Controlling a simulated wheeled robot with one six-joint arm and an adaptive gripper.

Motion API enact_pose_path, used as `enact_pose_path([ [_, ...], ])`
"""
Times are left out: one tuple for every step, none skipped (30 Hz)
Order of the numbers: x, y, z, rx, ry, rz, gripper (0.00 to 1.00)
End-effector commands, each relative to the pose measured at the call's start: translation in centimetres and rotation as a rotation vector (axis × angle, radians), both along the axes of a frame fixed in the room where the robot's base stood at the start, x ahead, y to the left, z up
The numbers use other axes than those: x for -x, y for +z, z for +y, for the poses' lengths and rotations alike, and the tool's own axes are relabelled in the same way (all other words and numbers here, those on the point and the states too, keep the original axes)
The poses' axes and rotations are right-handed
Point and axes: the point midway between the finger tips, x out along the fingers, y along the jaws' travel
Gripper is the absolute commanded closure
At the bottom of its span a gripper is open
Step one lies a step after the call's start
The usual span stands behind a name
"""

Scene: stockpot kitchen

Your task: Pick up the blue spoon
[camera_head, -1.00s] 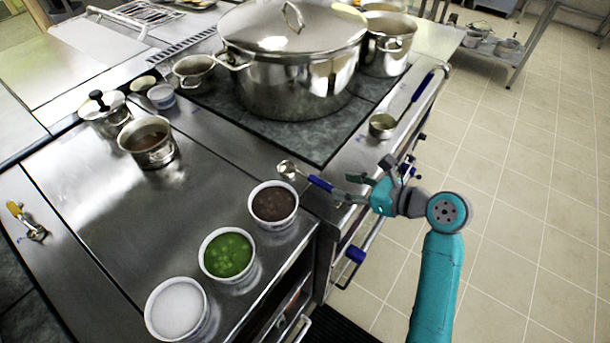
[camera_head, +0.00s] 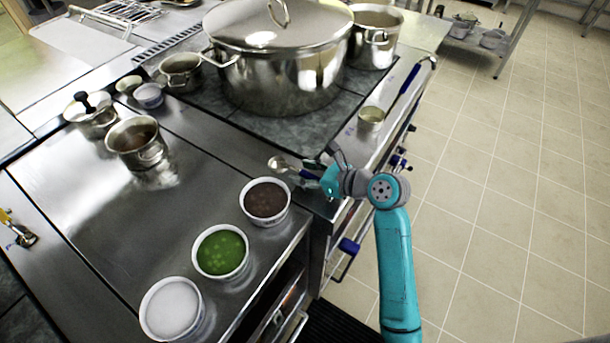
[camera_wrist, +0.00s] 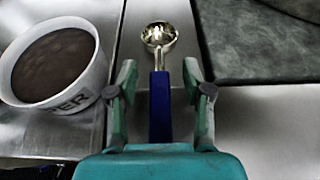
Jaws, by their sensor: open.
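The blue spoon has a shiny metal bowl (camera_head: 278,163) and a blue handle. It lies on the steel counter edge beside the stove top. In the wrist view its bowl (camera_wrist: 158,35) is ahead and its blue handle (camera_wrist: 160,105) runs back between my fingers. My gripper (camera_head: 325,165) is at the handle in the head view. In the wrist view my gripper (camera_wrist: 160,85) is open, with one finger on each side of the handle and gaps on both sides. The rear end of the handle is hidden behind the gripper body.
A white bowl of brown food (camera_head: 265,201) stands close by the spoon, left of my fingers in the wrist view (camera_wrist: 55,65). Bowls of green soup (camera_head: 221,252) and white contents (camera_head: 171,309) stand nearer. A blue-handled ladle (camera_head: 371,118) and a large stockpot (camera_head: 280,60) are behind.

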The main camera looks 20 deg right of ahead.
Motion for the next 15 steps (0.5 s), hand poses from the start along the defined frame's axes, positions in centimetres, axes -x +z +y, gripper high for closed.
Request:
enact_pose_path([
  [0.0,0.0,0.0,0.0,0.0,0.0,0.5],
  [0.01,0.0,-0.01,0.0,0.0,0.0,0.5],
  [0.02,0.0,-0.01,0.0,0.0,0.0,0.5],
  [0.02,0.0,-0.01,0.0,0.0,0.0,0.5],
  [0.02,0.0,-0.01,0.0,0.0,0.0,0.57],
  [0.03,-0.01,-0.02,0.0,0.0,0.0,0.68],
  [0.03,-0.01,-0.02,0.0,0.0,0.0,0.75],
  [0.03,-0.01,-0.01,0.0,0.0,0.0,0.82],
  [0.03,-0.01,-0.01,0.0,0.0,0.0,0.93],
  [0.03,-0.01,-0.01,0.001,0.0,0.001,1.0],
  [0.03,-0.01,-0.01,0.001,0.0,0.001,1.0],
  [0.04,-0.02,-0.01,0.001,0.0,0.001,1.0],
  [0.05,-0.01,-0.02,0.001,0.0,0.001,1.0],
  [0.04,0.0,-0.02,0.0,0.0,0.0,1.0],
  [0.04,0.0,-0.02,0.0,0.0,0.0,1.0],
])
